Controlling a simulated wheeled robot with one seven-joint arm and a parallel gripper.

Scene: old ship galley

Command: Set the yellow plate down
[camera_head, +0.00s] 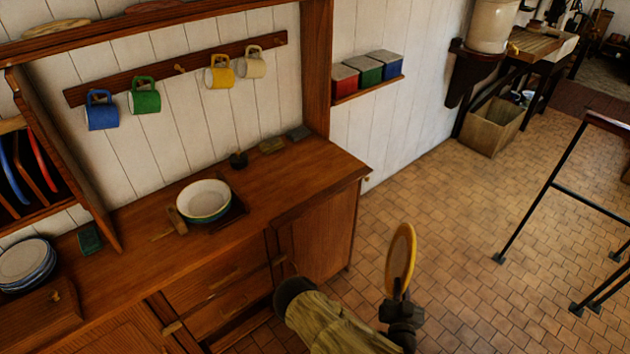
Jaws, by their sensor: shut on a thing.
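The yellow plate (402,258) is held upright on edge, seen nearly side-on, above the tiled floor to the right of the wooden counter. My gripper (402,303) is shut on its lower edge. The fingertips are small and partly hidden by the plate and the wrist. The plate is clear of the counter and touches nothing else that I can see.
The wooden counter (290,180) carries a white bowl (204,199) and a stack of plates (26,262) at far left. A rack (35,170) holds upright plates. Mugs hang above. The counter's right end has bare room. A black-legged table (545,190) stands right.

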